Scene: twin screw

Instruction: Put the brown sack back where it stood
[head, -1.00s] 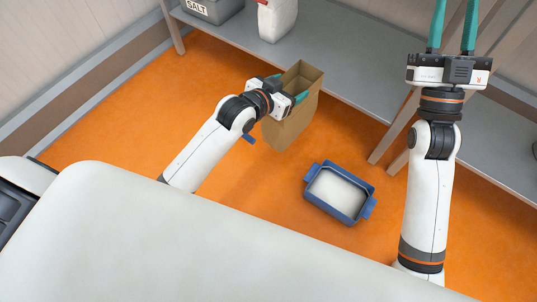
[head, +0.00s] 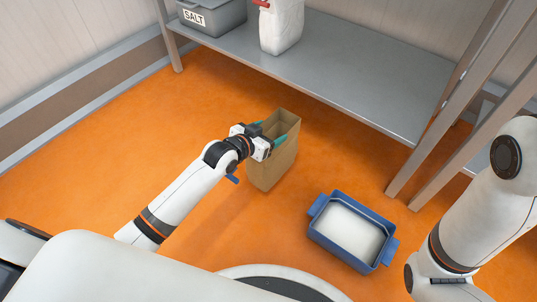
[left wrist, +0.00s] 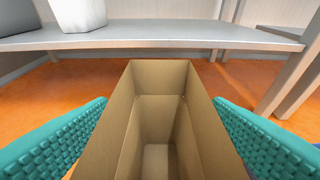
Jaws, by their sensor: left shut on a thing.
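The brown sack (head: 273,165) is an upright, open-topped paper bag in front of the grey shelf. My left gripper (head: 267,134) is shut on its upper part, with a teal finger on each side. In the left wrist view the open sack (left wrist: 158,75) stands between both fingers, and its inside looks empty. I cannot tell whether its bottom touches the orange floor. My right gripper is out of view; only its white arm shows at the right of the head view.
A blue tub (head: 316,232) of white material stands on the floor, right of the sack. Shelf posts (head: 455,125) stand at the right. The floor left of the sack is clear.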

